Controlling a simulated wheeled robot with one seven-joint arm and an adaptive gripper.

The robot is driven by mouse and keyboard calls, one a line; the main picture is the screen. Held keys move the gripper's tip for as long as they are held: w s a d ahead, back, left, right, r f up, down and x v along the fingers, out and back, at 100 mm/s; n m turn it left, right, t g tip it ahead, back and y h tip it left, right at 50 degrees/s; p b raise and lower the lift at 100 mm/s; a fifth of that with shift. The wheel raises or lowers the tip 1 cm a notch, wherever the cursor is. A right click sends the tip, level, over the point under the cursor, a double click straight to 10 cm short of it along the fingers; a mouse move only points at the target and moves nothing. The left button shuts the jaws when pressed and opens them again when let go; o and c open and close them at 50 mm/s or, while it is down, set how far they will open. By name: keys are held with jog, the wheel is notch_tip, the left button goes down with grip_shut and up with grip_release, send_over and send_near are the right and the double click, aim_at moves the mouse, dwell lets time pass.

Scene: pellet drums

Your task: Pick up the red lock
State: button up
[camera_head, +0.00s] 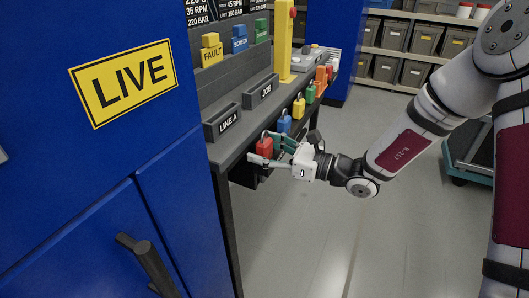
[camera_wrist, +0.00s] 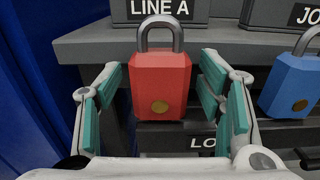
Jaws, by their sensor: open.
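The red lock (camera_wrist: 160,85) hangs upright by its grey shackle at the front edge of the grey bench, below the LINE A label. In the head view the red lock (camera_head: 265,148) is partly covered by my gripper (camera_head: 266,153). In the wrist view my gripper (camera_wrist: 163,100) has its teal-padded fingers on either side of the lock. A gap shows between the lock and each finger, so the jaws are open and not holding it. How deep the lock sits between the fingers is hard to tell.
A blue lock (camera_wrist: 292,85) hangs close to the right, near my right finger. Yellow (camera_head: 299,107) and green (camera_head: 310,94) locks hang farther along the edge. The LINE A tray (camera_head: 222,124) stands on the bench above. A blue cabinet (camera_head: 90,180) fills the left; open floor lies right.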

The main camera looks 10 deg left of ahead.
jog(key=shift+a, duration=0.1)
jog(key=shift+c, duration=0.3)
jog(key=c, duration=1.3)
